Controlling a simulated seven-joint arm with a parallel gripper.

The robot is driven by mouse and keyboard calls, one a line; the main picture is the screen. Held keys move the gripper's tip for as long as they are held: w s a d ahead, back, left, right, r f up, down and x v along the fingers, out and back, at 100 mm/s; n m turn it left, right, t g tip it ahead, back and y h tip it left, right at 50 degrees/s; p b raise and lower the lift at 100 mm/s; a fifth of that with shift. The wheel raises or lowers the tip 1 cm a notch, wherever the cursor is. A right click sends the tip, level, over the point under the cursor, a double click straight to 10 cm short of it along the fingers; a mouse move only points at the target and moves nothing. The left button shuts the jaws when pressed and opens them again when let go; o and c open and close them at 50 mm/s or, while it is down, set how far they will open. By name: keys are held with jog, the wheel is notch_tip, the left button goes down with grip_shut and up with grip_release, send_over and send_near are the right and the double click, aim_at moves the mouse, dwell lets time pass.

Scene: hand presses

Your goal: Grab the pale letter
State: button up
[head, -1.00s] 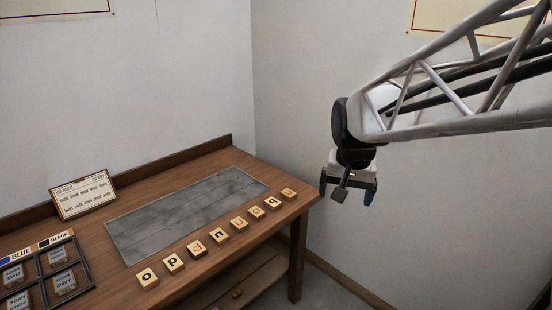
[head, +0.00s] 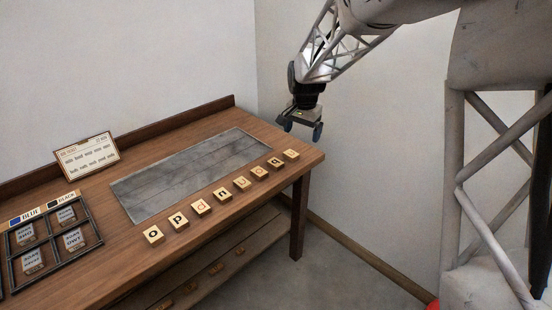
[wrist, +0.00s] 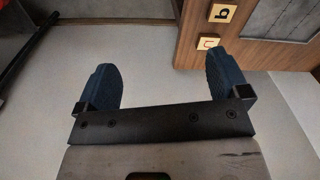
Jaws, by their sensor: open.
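A row of wooden letter blocks lies along the front of the table. Block n (head: 221,196) is dark. Block u (head: 242,184) looks lighter and brownish. Several smaller blocks, such as the end one (head: 291,154), follow to the right; their colours are hard to tell, so I cannot be sure which letter is pale. My gripper (head: 301,129) is open and empty, above and beyond the table's right end. In the wrist view two blocks (wrist: 208,42) show beyond its fingers (wrist: 165,75).
A grey metal plate (head: 150,190) is set in the wooden table (head: 120,235) behind the blocks. A framed card (head: 88,155) stands at the back left. A dark divided tray (head: 52,248) with labelled tiles is at the left. Walls stand behind.

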aim_at(276, 162)
jog(key=w+a+f, duration=0.3)
jog(key=w+f, duration=0.2)
jog(key=w+a+f+m, duration=0.1)
jog(key=w+a+f, duration=0.1)
jog(key=w+f, duration=0.3)
jog(key=w+a+f+m, duration=0.1)
jog(key=w+a+f, duration=0.2)
jog(key=f, duration=0.3)
jog(key=shift+w+a+g, duration=0.3)
jog(key=shift+w+g, duration=0.1)
jog(key=shift+w, duration=0.5)
jog(key=shift+f, duration=0.1)
jog(key=shift+f, duration=1.25)
jog(key=shift+w+f, duration=0.15)
jog(key=shift+f, duration=2.4)
jog(key=c, duration=1)
